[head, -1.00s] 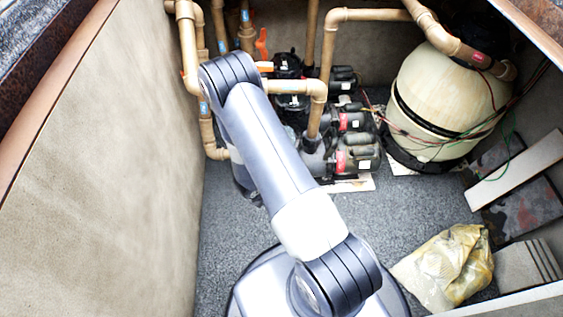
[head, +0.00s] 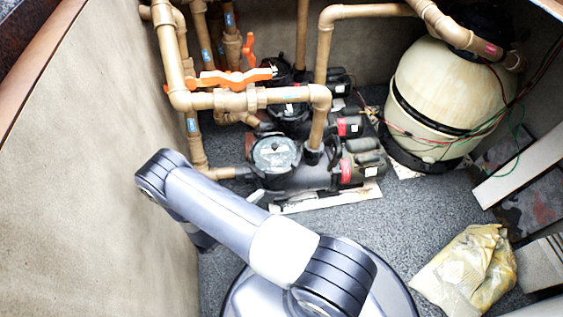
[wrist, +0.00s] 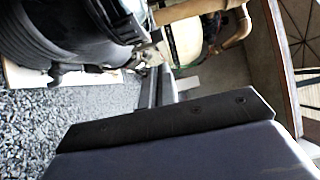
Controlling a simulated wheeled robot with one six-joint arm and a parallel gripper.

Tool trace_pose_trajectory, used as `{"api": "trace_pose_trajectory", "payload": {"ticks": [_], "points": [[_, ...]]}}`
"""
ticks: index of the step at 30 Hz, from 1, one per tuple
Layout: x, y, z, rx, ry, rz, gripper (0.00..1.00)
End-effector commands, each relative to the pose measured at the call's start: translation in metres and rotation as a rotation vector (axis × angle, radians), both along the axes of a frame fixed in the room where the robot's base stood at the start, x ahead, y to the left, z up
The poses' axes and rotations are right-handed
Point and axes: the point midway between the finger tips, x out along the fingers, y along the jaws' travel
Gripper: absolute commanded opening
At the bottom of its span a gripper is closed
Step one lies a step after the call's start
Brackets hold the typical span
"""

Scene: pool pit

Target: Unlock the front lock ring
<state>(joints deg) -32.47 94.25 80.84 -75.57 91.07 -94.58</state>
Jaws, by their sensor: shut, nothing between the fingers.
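The front pump (head: 300,180) lies on the floor, and its round clear lid sits inside the dark front lock ring (head: 275,155). A small grey handle (head: 256,196) shows at the ring's near side. In the wrist view, a large black ribbed round part (wrist: 65,35), likely of the front pump, fills the upper left. My gripper (wrist: 158,86) is shut and empty, beyond the dark edge of my wrist, pointing past that part's lower right. In the head view my arm lies left of and nearer than the ring, and my gripper is hidden there.
A tan pipe (head: 240,100) with an orange valve handle (head: 235,78) crosses behind the front ring. A second pump (head: 330,122) stands behind. A tank (head: 445,90) is at right, a yellowish bag (head: 468,270) at lower right. The left wall (head: 80,160) is close to my arm.

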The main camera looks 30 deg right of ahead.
Motion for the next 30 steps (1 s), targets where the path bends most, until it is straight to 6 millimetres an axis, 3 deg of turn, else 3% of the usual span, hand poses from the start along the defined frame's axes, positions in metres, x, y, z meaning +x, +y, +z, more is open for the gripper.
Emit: {"api": "trace_pose_trajectory", "payload": {"ticks": [5,21,30], "points": [[0.002,-0.01,-0.001,-0.007,0.004,-0.004,0.0],[0.031,-0.099,-0.002,-0.004,0.002,-0.005,0.0],[0.041,-0.129,-0.001,-0.003,0.002,-0.001,0.0]]}}
